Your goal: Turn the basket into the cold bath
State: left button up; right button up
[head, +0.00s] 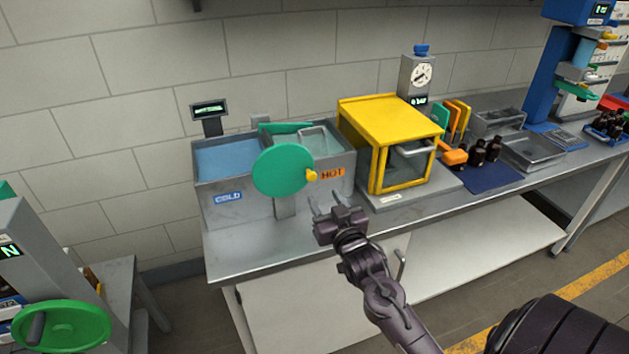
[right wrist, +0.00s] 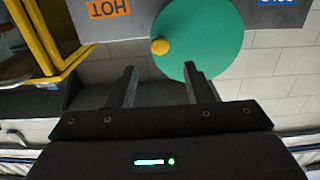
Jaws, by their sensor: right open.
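The double bath (head: 238,212) stands on the steel bench, with blue liquid in the left part marked COLD (head: 228,197) and the right part marked HOT (head: 332,173). A green round wheel (head: 280,168) with a yellow knob (head: 311,175) is on its front. The basket (head: 314,138) shows as a grey frame over the hot side, partly hidden. My right gripper (head: 325,204) is open and empty, in front of and below the wheel. The right wrist view shows the wheel (right wrist: 205,35) and knob (right wrist: 159,47) beyond its two spread fingers (right wrist: 160,88). My left gripper is not in view.
A yellow-framed cabinet (head: 388,118) stands right of the bath. A machine with another green wheel (head: 60,326) is at lower left. The bench front (head: 250,244) is clear.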

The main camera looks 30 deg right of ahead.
aim_at(312, 178)
jog(key=p+x, duration=0.2)
jog(key=x, duration=0.4)
jog(key=shift+w+d, duration=0.15)
jog(key=shift+w, duration=0.5)
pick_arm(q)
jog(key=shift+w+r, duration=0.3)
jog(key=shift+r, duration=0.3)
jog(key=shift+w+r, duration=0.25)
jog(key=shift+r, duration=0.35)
pick_arm(e)
jog(key=shift+w+d+f, duration=0.1)
jog(key=shift+w, duration=0.2)
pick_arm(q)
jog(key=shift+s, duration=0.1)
pick_arm(e)
jog(key=shift+c, duration=0.5)
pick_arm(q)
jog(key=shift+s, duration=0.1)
pick_arm(e)
grip_shut()
